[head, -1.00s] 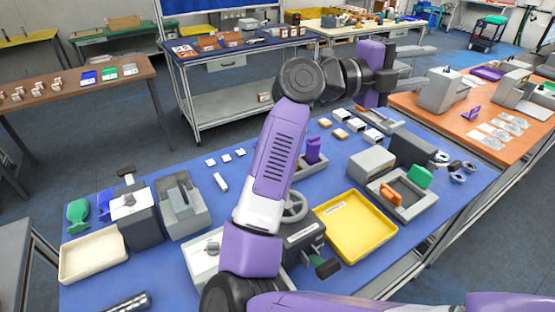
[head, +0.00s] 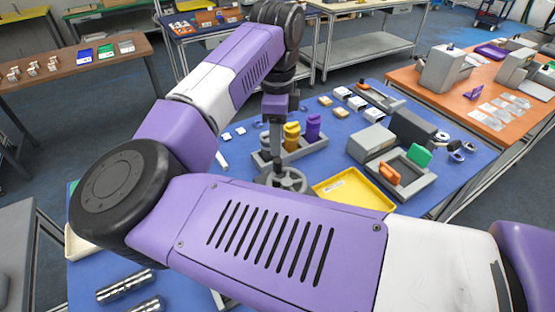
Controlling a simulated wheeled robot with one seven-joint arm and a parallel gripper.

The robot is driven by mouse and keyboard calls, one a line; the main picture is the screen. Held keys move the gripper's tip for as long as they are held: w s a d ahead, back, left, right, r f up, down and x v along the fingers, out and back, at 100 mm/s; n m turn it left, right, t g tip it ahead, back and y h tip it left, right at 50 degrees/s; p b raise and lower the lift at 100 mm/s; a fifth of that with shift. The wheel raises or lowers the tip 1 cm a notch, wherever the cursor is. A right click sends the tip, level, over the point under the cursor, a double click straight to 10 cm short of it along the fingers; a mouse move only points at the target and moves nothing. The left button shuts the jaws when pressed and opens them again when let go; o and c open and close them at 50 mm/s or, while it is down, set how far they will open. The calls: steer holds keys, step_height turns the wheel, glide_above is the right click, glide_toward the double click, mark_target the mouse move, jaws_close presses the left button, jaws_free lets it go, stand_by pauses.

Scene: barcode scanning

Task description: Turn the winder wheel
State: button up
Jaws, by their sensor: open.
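The grey spoked winder wheel (head: 291,180) lies on the blue workbench near the middle of the head view. My arm covers its near side and the machine around it. My gripper (head: 276,158) points down just above and behind the left part of the wheel's rim. It is open, with nothing seen between its fingers. The fingers look thin and edge-on here, so I cannot tell whether they touch the wheel.
A grey holder with yellow and purple pieces (head: 313,128) stands close behind the wheel. A yellow tray (head: 350,190) lies to its right. A grey fixture with orange and green parts (head: 398,180) is further right. Metal cylinders (head: 125,286) lie at the front left.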

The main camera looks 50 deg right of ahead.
mark_target(278, 160)
steer(key=shift+f+p, duration=1.1)
steer(key=shift+f, duration=2.8)
steer(key=shift+d, duration=0.1)
jaws_close()
